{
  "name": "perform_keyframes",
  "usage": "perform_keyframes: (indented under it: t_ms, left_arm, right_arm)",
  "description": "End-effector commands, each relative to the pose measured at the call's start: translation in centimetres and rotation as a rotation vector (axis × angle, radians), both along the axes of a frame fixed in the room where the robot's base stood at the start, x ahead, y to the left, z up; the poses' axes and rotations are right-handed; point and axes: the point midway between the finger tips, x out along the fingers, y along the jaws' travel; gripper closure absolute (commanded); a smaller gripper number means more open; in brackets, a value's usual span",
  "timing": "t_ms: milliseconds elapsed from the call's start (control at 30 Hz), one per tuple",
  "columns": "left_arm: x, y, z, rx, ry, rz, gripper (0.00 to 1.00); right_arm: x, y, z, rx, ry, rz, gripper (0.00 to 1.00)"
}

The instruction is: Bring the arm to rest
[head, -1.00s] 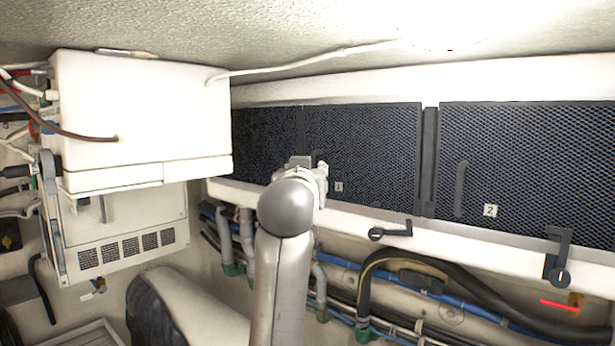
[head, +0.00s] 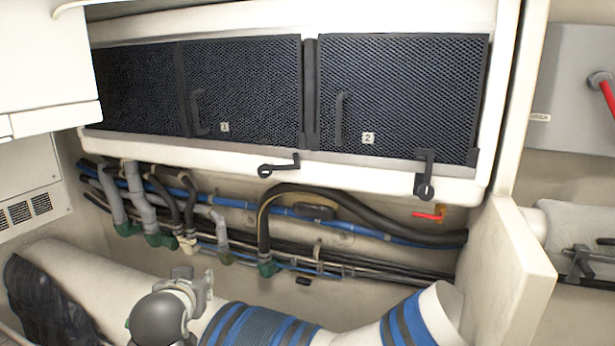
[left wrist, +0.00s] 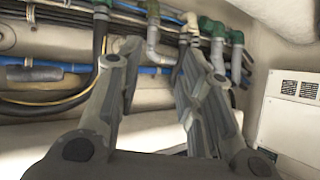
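My left arm shows low in the head view, with a grey rounded wrist and the left gripper (head: 195,279) in front of the pipes and the large beige duct. In the left wrist view the two fingers of the left gripper (left wrist: 155,50) stand apart with nothing between them. They point toward pipes and hoses along the wall, and I see no contact. My right gripper is in neither view.
Mesh doors marked 1 (head: 245,95) and 2 (head: 405,95) are shut above a white ledge. Black latch handles (head: 425,175) hang at it. Hoses with green fittings (head: 160,240) run below. A white box (head: 50,65) is at left, a white panel (head: 510,265) at right.

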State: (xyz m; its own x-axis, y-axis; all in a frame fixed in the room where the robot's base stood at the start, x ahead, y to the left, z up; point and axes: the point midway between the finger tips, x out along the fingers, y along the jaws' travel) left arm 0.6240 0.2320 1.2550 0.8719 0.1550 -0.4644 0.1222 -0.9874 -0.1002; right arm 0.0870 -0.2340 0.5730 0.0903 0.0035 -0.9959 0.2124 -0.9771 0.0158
Motion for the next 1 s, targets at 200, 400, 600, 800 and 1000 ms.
perform_keyframes:
  t_ms: [200,400,600,800,1000]
  left_arm:
    - [-8.8,-0.3,-12.1,0.001,0.241,-0.055,0.65]
    - [-18.5,-1.0,-19.7,-0.009,0.452,-0.114,0.65]
    - [-26.6,-1.7,-23.6,-0.024,0.613,-0.166,0.65]
    - [-32.8,-2.3,-25.4,-0.04,0.732,-0.207,0.65]
    - [-34.7,-2.7,-29.4,-0.048,0.795,-0.225,0.65]
  right_arm:
    - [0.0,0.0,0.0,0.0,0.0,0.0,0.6]
    - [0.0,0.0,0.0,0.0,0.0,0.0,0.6]
    - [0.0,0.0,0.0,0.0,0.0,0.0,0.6]
    - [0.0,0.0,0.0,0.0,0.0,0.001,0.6]
    - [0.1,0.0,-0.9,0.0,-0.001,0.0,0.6]
